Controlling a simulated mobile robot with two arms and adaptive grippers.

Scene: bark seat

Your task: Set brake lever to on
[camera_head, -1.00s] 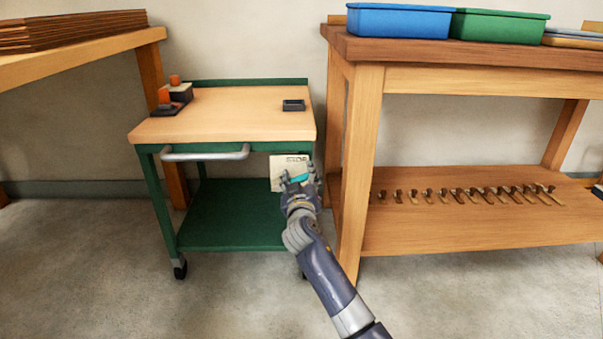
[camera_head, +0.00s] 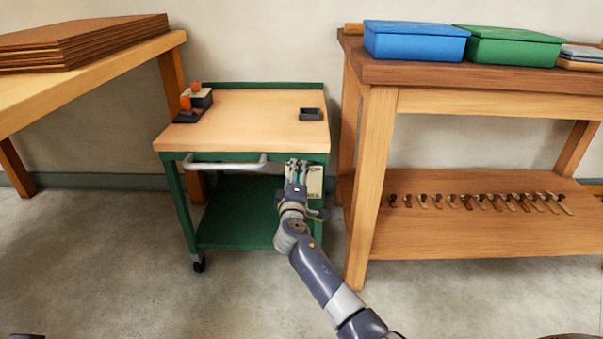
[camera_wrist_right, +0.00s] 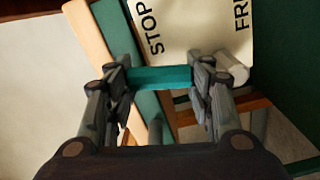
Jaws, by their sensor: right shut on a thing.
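The brake lever is the teal bar (camera_wrist_right: 160,77), which lies between the fingers of my right gripper in the right wrist view. The right gripper (camera_wrist_right: 160,80) is shut on it. In the head view the right gripper (camera_head: 297,168) is at the front right of the green cart, just under its top. The cream label plate (camera_head: 315,182) is partly hidden behind the gripper. In the wrist view the plate (camera_wrist_right: 195,35) reads STOP on the left and a partly cut-off FRE on the right. The lever's pivot is not clear.
The green cart (camera_head: 240,122) has a wooden top with a grey handle (camera_head: 225,165) left of my gripper. A wooden workbench (camera_head: 375,170) stands close on the right, with a row of tools on its lower shelf. Open floor lies in front.

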